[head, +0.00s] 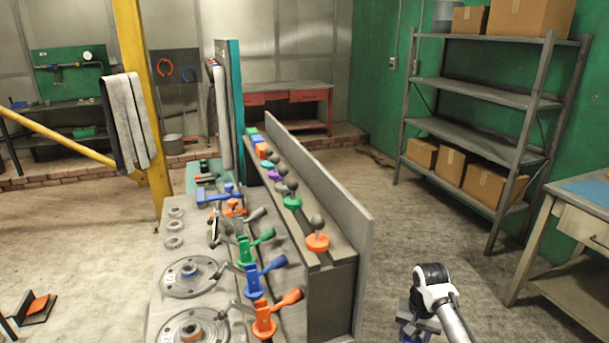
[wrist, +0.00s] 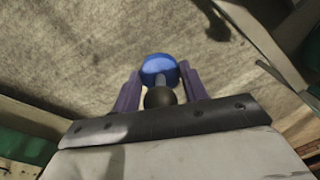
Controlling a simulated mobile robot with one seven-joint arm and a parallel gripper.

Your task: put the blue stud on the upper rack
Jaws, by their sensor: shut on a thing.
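The blue stud (wrist: 158,66) shows in the wrist view as a blue disc with a short grey stem and a dark ball knob. My gripper (wrist: 160,80) has its purple fingers on either side of the stem, shut on the stud. In the head view, my gripper (head: 408,328) is at the bottom edge, right of the bench and partly hidden by my arm; the stud is not clear there. A raised ledge (head: 325,260), which looks like the upper rack, runs along the bench and carries a row of coloured ball-topped studs. My gripper is apart from it, to its right.
A grey upright panel (head: 345,225) stands along the ledge's right side, between it and my gripper. Lower left, the bench top (head: 180,225) holds coloured toggle clamps (head: 262,318) and round flanges. A workbench (head: 570,215) stands at right. Open floor lies between.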

